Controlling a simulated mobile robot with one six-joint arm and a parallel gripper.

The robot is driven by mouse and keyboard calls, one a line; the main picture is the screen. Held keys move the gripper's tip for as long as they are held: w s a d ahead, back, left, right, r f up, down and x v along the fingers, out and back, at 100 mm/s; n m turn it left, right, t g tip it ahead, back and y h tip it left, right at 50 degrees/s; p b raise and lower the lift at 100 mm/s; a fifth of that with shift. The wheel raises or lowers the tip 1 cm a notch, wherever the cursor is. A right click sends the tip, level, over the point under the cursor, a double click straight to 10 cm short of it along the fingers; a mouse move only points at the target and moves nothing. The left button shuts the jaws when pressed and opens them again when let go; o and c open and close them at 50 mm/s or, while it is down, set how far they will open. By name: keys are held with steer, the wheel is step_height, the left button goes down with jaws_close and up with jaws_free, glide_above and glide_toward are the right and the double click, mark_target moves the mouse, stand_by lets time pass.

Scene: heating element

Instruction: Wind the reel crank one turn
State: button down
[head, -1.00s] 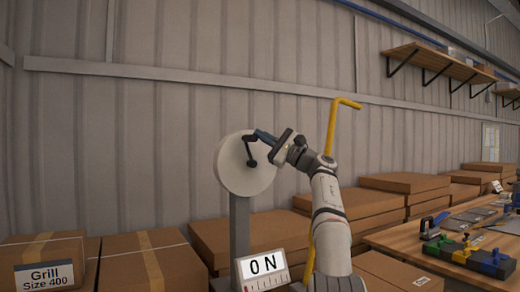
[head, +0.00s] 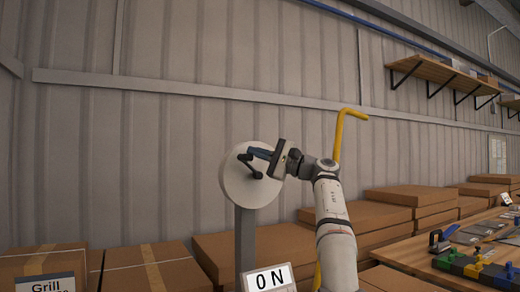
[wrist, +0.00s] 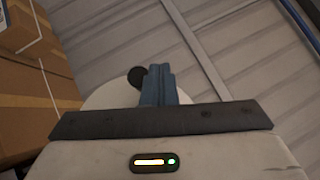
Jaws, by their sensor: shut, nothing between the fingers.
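The reel is a pale round disc (head: 235,187) on a grey post (head: 245,240), left of centre in the head view. Its dark crank (head: 252,167) runs from near the disc's middle to a knob at the upper left. My gripper (head: 252,153) comes in from the right, with its blue fingers shut and empty at the knob. In the wrist view the fingers (wrist: 158,85) lie close together over the disc (wrist: 108,97). The dark knob (wrist: 136,76) shows just left of their tips. I cannot tell whether they touch.
Cardboard boxes (head: 150,268) stand at the lower left and behind the post. A yellow bent pipe (head: 339,135) rises beside my arm. A workbench (head: 410,257) with coloured blocks is at the right. An "ON" sign (head: 270,278) stands in front. The wall above the reel is clear.

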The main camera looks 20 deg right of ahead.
steer(key=shift+s+a+f+n+g+h+p, duration=0.1)
steer(key=shift+a+f+n+g+h+p, duration=0.45)
steer(key=shift+n, duration=0.25)
steer(key=shift+s+a+f+n+g+h+p, duration=0.1)
steer(key=shift+a+f+n+g+h+p, duration=0.2)
steer(key=shift+a+n+g, duration=0.35)
step_height(320, 180, down, 7)
steer(key=a+n+g+h, duration=0.1)
steer(key=n+g+h, duration=0.1)
steer(key=n+h, duration=0.3)
steer(key=shift+a+n+g+h, duration=0.35)
steer(key=shift+g, duration=0.05)
stand_by(0.5)
steer(key=shift+d+f+n+h, duration=0.1)
steer(key=shift+f+n+h, duration=0.3)
steer(key=shift+f+h, duration=0.1)
stand_by(0.3)
steer(key=shift+w+f, duration=0.1)
stand_by(0.8)
stand_by(0.5)
